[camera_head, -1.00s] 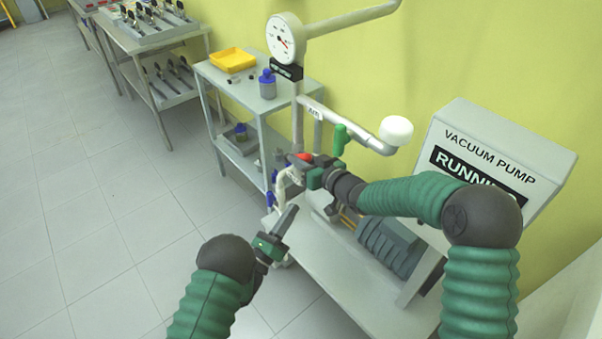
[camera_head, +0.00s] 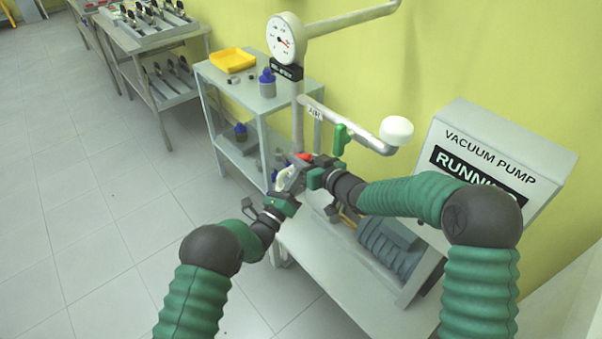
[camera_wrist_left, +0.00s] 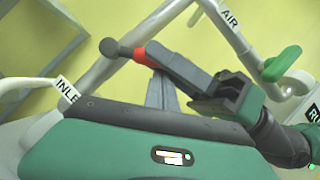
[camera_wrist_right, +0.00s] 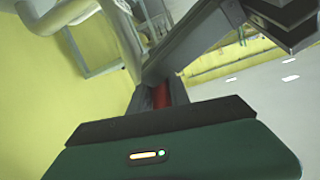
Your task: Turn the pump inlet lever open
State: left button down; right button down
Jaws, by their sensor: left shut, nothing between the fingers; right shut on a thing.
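A red lever part (camera_head: 304,157) shows at the pump inlet, by my right gripper (camera_head: 309,166). In the left wrist view the red part (camera_wrist_left: 140,56) lies between a dark round knob (camera_wrist_left: 108,47) and my right gripper's fingers. In the right wrist view my right fingers are closed around the red part (camera_wrist_right: 161,96). My left gripper (camera_head: 296,182) is shut and empty, its fingers close beside the lever; whether they touch it I cannot tell. A white pipe with an INLET label (camera_wrist_left: 66,90) is at the left of the left wrist view. My grippers hide much of the valve.
A green handle (camera_head: 341,139) hangs on the AIR pipe, just above my right gripper. A gauge (camera_head: 286,38) stands behind. The vacuum pump box (camera_head: 495,155) reads RUNNING, at the right. A shelf cart with a yellow tray (camera_head: 233,60) and a blue-capped bottle (camera_head: 267,84) stands at the back left.

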jog(key=shift+d+r, duration=0.1)
jog(key=shift+r, duration=0.05)
pick_arm(q)
jog(key=shift+w+a+r+n+t+y, duration=0.15)
jog(key=shift+r+n, duration=0.1)
jog(key=shift+r, duration=0.1)
jog(key=shift+w+a+r+n+t+y, duration=0.15)
jog(key=shift+r+n, duration=0.1)
jog(key=shift+r, duration=0.1)
pick_arm(e)
jog(key=c, duration=1.2)
grip_release()
jog(key=shift+f, duration=0.25)
jog(key=shift+c, duration=0.2)
jog(key=shift+f, duration=0.1)
